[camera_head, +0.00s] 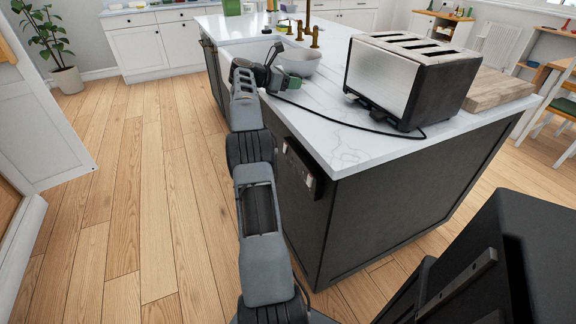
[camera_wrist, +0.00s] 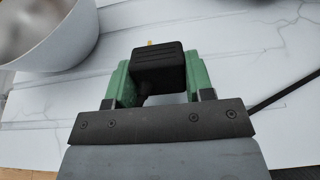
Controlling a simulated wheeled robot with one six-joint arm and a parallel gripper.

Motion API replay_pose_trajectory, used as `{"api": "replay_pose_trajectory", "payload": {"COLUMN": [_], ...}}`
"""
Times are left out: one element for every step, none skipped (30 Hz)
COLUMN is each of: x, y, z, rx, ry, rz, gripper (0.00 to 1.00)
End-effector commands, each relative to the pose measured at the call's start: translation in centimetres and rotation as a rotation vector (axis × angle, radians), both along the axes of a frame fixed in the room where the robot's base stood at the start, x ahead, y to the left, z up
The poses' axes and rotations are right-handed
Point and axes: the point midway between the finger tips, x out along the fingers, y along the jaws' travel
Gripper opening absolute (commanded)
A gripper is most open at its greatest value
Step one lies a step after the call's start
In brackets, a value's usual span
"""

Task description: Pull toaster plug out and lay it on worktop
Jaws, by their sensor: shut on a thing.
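My gripper (camera_wrist: 158,78) has green fingers, and they are shut on the black toaster plug (camera_wrist: 160,64). A brass-coloured pin shows at the plug's far end. In the head view my gripper (camera_head: 284,80) is over the left part of the white marble worktop (camera_head: 345,146), beside a bowl. I cannot tell whether the plug touches the worktop. The plug's black cable (camera_head: 345,122) runs across the worktop to the steel and black toaster (camera_head: 410,80). A socket panel (camera_head: 300,167) is on the dark side of the island, with no plug seen in it.
A grey-white bowl (camera_head: 298,61) stands close behind my gripper; it also shows in the wrist view (camera_wrist: 50,30). A brass tap (camera_head: 308,30) is farther back. A wooden board (camera_head: 495,90) lies right of the toaster. Bare worktop lies between bowl and toaster.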

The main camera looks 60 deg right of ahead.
Motion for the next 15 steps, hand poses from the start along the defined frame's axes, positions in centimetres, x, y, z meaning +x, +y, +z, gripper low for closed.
{"api": "replay_pose_trajectory", "payload": {"x": [0.0,0.0,0.0,0.0,0.0,0.0,0.0,0.0,0.0,0.0,0.0,0.0,0.0,0.0,0.0], "y": [0.0,0.0,0.0,0.0,0.0,0.0,0.0,0.0,0.0,0.0,0.0,0.0,0.0,0.0,0.0], "z": [-0.3,-0.4,-0.6,-0.7,-0.8,-1.0,-1.1,-1.2,-1.4,-1.5,-1.4,-1.3,-1.3,-1.3,-1.4], "rx": [0.000,0.000,-0.001,-0.001,-0.001,-0.001,-0.001,-0.001,-0.001,-0.001,-0.001,-0.001,0.000,0.000,0.000], "ry": [0.000,0.000,0.001,0.001,0.001,0.001,0.000,0.000,0.000,0.000,0.000,0.000,0.000,0.000,0.000], "rz": [0.000,0.000,0.000,0.000,0.000,0.000,0.001,0.001,0.001,0.001,0.001,0.001,0.001,0.000,0.000], "gripper": [0.10,0.10,0.10,0.10,0.10,0.10,0.10,0.10,0.10,0.10,0.49,0.53,0.56,0.59,0.62]}}
